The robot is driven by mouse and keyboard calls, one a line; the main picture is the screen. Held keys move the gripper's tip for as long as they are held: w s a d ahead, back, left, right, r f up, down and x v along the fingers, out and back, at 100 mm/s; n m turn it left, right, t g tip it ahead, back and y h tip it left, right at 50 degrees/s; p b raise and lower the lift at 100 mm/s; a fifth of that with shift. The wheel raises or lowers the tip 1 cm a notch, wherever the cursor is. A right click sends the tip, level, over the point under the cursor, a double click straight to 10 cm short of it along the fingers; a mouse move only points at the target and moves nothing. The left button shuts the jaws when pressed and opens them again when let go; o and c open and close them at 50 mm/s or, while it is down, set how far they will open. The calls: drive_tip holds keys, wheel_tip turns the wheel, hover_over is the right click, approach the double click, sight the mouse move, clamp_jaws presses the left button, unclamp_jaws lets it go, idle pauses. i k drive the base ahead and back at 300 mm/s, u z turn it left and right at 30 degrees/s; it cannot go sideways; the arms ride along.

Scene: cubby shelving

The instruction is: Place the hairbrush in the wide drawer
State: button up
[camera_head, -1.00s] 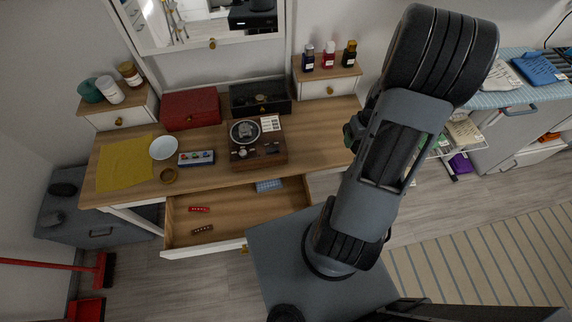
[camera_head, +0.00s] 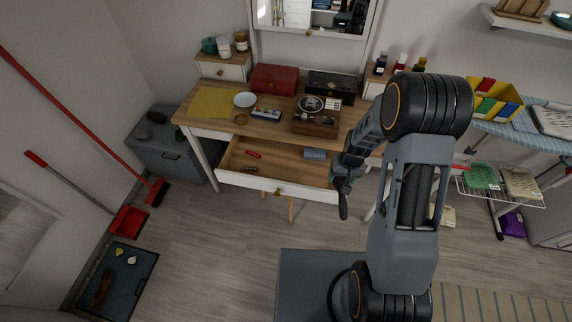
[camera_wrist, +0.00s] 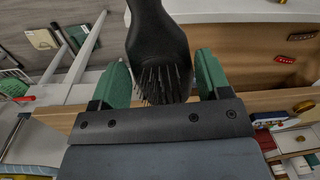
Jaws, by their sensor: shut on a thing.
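My gripper (camera_head: 350,168) is to the right of the open wide drawer, near its right front corner. It is shut on the black hairbrush (camera_head: 343,205), which hangs down from it in the head view. In the wrist view my gripper's green fingers (camera_wrist: 160,80) stand either side of the hairbrush (camera_wrist: 157,45), with its bristles between them and its handle pointing away. The wide drawer (camera_head: 285,187) is pulled out from under the desk. It holds small red and brown items (camera_head: 253,155) at the left and a blue item (camera_head: 315,154) at the right.
The wooden desk (camera_head: 275,130) carries a record player (camera_head: 316,118), a red box (camera_head: 274,79), a black case (camera_head: 334,86) and a white bowl (camera_head: 245,99). A wire rack (camera_head: 500,190) stands to the right. The floor before the drawer is largely clear.

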sight(306, 173)
drive_tip(key=u, duration=3.9)
drive_tip(key=k, duration=1.35)
drive_tip(key=z, duration=1.55)
drive_tip(key=i, duration=0.5)
